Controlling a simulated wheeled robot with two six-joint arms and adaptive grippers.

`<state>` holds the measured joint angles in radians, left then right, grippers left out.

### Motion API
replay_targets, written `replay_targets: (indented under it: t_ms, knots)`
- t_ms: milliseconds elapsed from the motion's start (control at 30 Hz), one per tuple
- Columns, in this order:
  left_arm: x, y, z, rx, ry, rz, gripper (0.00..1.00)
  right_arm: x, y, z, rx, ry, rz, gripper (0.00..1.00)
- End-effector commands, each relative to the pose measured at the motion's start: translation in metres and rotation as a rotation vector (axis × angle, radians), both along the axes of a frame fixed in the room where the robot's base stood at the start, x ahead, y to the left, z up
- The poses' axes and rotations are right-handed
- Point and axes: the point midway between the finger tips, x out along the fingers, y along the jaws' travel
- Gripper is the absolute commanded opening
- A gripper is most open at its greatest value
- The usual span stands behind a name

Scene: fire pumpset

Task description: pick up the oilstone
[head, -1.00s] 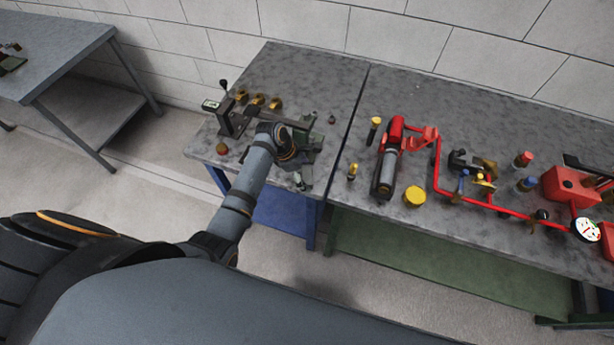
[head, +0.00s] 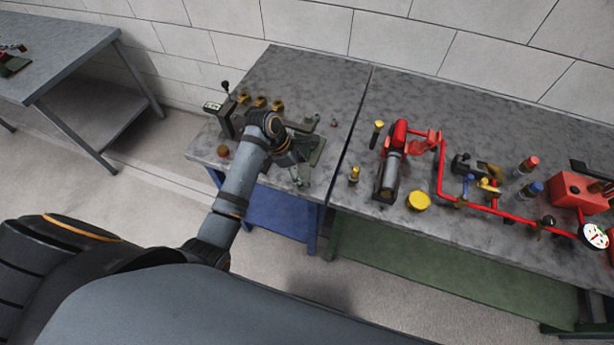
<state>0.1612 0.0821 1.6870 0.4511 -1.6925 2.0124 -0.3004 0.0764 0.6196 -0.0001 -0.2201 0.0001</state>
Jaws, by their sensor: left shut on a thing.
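My left gripper (head: 298,178) is low over the front right part of the small left bench, pointing down. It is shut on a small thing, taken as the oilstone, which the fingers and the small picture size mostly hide. I cannot tell whether it touches the bench top. My left arm reaches in from the lower left, and its wrist covers part of the bench. My right gripper is not in view.
Brass parts (head: 260,102) and a brown knob (head: 223,151) are on the same bench (head: 300,75). The right bench (head: 480,120) holds a red pump (head: 393,160), red piping and a yellow cap (head: 418,201).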

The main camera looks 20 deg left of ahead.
Motion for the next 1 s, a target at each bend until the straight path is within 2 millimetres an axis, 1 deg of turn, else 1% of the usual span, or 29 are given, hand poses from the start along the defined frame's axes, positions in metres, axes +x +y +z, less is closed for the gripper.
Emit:
replay_targets:
  t_ms: [33, 100, 133, 200, 267, 400, 433, 600, 833, 933, 1000]
  knots:
    - [-0.009, 0.010, 0.013, 0.007, -0.008, 0.000, 0.26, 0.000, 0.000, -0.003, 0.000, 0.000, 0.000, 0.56]
    - [-0.023, 0.021, 0.034, 0.009, -0.007, 0.000, 0.26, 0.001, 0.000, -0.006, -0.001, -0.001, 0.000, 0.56]
    - [-0.031, 0.027, 0.040, 0.012, -0.004, -0.002, 0.26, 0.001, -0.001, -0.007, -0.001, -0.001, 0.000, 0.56]
    - [-0.050, 0.042, 0.048, 0.014, -0.001, -0.003, 0.26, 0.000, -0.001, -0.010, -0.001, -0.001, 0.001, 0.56]
    - [-0.062, 0.050, 0.056, 0.013, 0.001, -0.003, 0.26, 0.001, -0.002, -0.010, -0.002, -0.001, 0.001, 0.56]
    - [-0.080, 0.063, 0.068, 0.009, 0.002, -0.004, 0.26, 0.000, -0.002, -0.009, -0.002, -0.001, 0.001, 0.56]
    - [-0.082, 0.065, 0.070, 0.008, 0.001, -0.002, 0.26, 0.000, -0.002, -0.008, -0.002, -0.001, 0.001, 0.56]
    - [-0.092, 0.072, 0.076, 0.004, -0.001, 0.000, 0.26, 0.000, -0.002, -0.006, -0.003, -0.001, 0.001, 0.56]
    - [-0.095, 0.073, 0.078, -0.002, -0.001, 0.000, 0.26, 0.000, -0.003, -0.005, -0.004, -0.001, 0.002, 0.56]
    - [-0.095, 0.073, 0.071, -0.003, -0.001, 0.000, 0.26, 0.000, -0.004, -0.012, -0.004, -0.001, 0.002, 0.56]
    - [-0.095, 0.073, 0.059, -0.003, -0.001, 0.000, 0.26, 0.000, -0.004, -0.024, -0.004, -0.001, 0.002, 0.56]
